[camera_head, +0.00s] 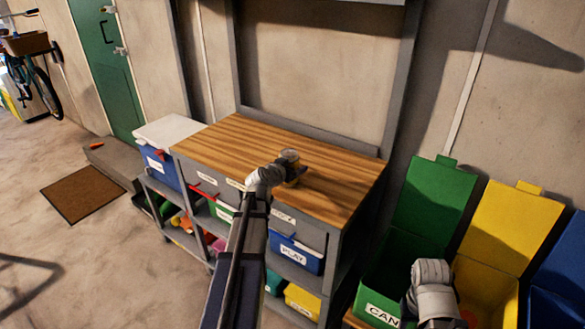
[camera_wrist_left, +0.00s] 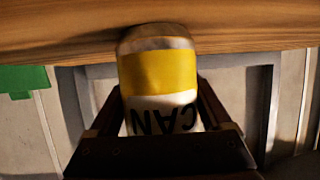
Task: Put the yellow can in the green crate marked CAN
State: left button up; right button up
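The yellow can (camera_head: 290,156) is at the middle of the wooden bench top (camera_head: 340,172). In the left wrist view the can (camera_wrist_left: 158,72) shows a yellow band and a white label with CAN upside down. My left gripper (camera_wrist_left: 160,100) has a finger flush against each side of it and looks shut on it. The can's far end is at the wood; I cannot tell if it touches. The green crate marked CAN (camera_head: 378,308) stands at the lower right with its green lid (camera_head: 435,196) raised. My right arm is in front of it; its fingers are not visible.
A yellow crate (camera_head: 485,285) with a raised lid stands right of the green one, and a blue one (camera_head: 555,305) beyond it. Shelves under the bench hold several bins, including a blue PLAY bin (camera_head: 296,252). The bench top around the can is clear.

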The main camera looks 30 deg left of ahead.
pick_arm(q)
jog(key=shift+o, duration=1.1)
jog(key=shift+r, duration=0.15)
jog(key=p+v, duration=0.5)
jog(key=v, duration=0.7)
